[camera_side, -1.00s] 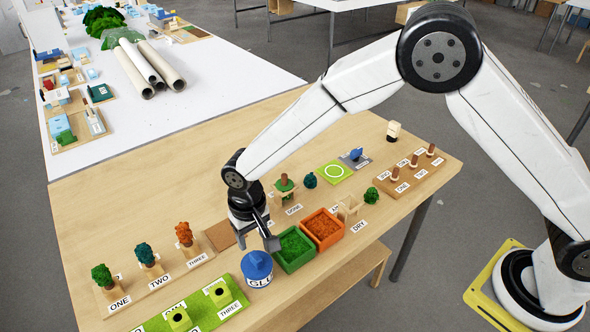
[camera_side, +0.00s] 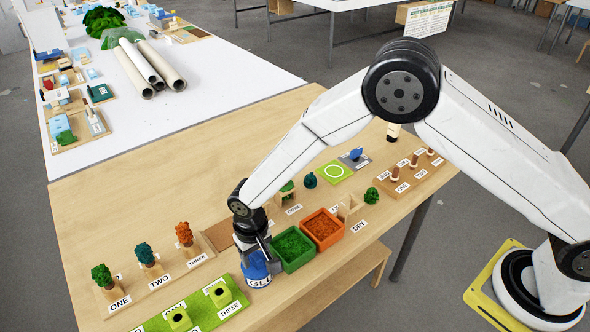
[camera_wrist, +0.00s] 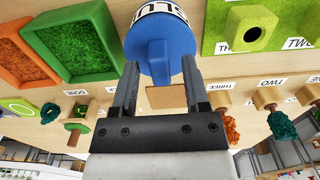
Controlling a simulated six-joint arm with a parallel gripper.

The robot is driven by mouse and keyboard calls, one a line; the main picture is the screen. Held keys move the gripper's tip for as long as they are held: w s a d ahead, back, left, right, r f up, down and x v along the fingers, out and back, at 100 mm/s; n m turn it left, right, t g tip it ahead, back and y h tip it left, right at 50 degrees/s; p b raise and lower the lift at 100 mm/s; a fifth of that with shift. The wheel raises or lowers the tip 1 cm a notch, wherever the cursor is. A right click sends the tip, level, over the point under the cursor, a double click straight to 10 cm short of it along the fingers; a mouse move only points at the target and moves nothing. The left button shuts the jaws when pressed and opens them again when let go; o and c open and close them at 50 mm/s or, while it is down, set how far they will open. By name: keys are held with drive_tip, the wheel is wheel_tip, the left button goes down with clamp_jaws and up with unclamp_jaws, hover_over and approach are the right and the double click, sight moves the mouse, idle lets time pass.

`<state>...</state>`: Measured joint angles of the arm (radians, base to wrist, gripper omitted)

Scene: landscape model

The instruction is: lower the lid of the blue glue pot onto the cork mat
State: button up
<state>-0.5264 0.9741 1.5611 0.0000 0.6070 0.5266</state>
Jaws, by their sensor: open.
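The blue glue pot (camera_side: 258,281) stands near the front edge of the wooden table, with its white GLUE label partly in view. Its blue lid (camera_wrist: 158,38) sits on top and has a raised grip bar. My gripper (camera_wrist: 160,66) is open, with one finger on each side of the bar and gaps showing. In the side view my gripper (camera_side: 260,260) is over the pot and hides most of the lid. The brown cork mat (camera_side: 215,234) lies flat behind the pot, partly hidden by my arm. It also shows in the wrist view (camera_wrist: 166,97).
A green tray (camera_side: 293,262) and an orange tray (camera_side: 322,229) stand just right of the pot. A green board (camera_side: 205,310) with block sockets lies to its left. Small trees on a labelled strip (camera_side: 163,274) stand behind left.

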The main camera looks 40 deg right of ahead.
sight(255, 255)
clamp_jaws()
drive_tip(key=shift+r, duration=0.2)
drive_tip(key=shift+r, duration=2.55)
drive_tip(key=shift+w, duration=0.1)
